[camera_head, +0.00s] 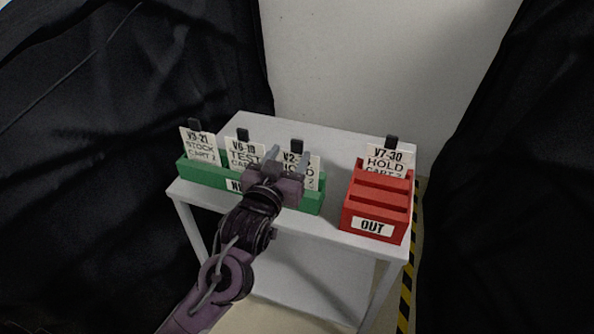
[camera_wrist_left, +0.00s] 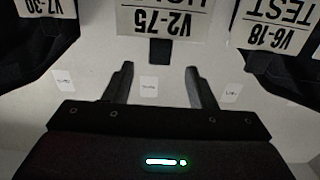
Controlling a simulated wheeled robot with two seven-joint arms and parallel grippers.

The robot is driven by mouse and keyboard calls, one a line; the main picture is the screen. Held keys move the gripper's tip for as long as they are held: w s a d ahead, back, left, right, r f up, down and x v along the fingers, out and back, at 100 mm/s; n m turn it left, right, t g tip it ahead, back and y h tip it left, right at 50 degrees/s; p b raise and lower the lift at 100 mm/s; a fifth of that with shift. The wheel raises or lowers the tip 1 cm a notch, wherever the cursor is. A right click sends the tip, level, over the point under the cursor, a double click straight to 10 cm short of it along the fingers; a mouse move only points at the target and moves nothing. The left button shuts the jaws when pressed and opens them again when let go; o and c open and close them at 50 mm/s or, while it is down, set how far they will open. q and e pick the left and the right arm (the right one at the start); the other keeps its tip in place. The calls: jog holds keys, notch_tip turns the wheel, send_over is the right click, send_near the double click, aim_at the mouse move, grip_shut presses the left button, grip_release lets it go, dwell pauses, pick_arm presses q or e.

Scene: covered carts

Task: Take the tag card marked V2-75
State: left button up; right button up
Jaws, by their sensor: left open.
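The tag card V2-75 (camera_head: 315,172) stands upright in the right part of the green rack (camera_head: 203,174), partly hidden behind my left gripper. Its black top tab (camera_head: 297,145) shows. In the left wrist view the card V2-75 (camera_wrist_left: 153,20) is upside down at the top centre, with its tab (camera_wrist_left: 160,51) ahead of and between the fingertips. My left gripper (camera_head: 289,155) is open and empty, its fingers (camera_wrist_left: 160,78) apart on either side of the tab's line, not touching it. My right gripper is not in view.
Cards V9-21 (camera_head: 200,146) and V6-18 (camera_head: 243,155) stand left in the green rack. Card V7-30 (camera_head: 387,158) stands in the red OUT rack (camera_head: 374,210) at right. The white cart top (camera_head: 300,136) is clear behind. Dark covers (camera_head: 130,120) hang on both sides.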

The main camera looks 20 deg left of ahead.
aim_at(296, 146)
pick_arm(q)
jog(key=w, duration=0.2)
jog(key=w+p, duration=0.1)
jog(key=w, duration=0.2)
jog(key=shift+w+d+f, duration=0.15)
jog(key=shift+w+f, duration=0.05)
jog(key=shift+w, duration=0.15)
jog(key=shift+s, duration=0.1)
grip_shut()
